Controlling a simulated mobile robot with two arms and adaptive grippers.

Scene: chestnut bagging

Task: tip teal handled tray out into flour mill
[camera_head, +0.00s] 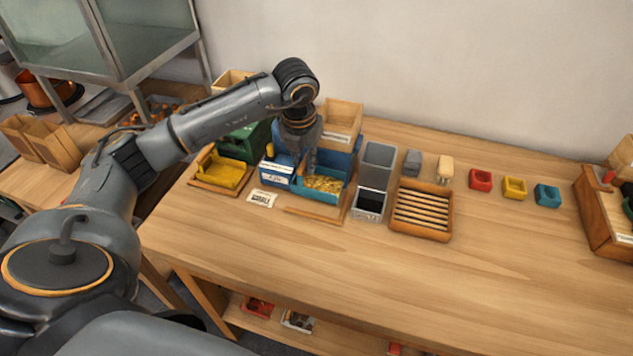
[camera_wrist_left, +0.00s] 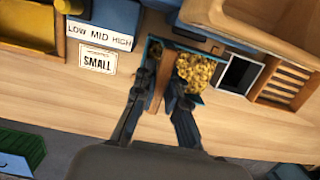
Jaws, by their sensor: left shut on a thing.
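The teal handled tray (camera_head: 318,197) holds yellow-brown pieces and sits low at the front of a blue machine (camera_head: 279,179) with a wooden hopper (camera_head: 343,116) on top. This machine looks like the flour mill; its LOW MID HIGH label shows in the left wrist view (camera_wrist_left: 100,36). My left gripper (camera_head: 309,168) reaches down at the tray's left part. In the left wrist view its fingers (camera_wrist_left: 161,82) are closed around a narrow brown bar that looks like the tray's handle. The fingers partly hide the tray. My right gripper is not in view.
A yellow tray (camera_head: 222,172) stands left, before a green machine (camera_head: 246,141). Right are grey bins (camera_head: 378,156), a slatted wooden tray (camera_head: 422,210) and small red (camera_head: 481,180), yellow (camera_head: 514,187) and teal (camera_head: 547,195) boxes. The table's front is clear.

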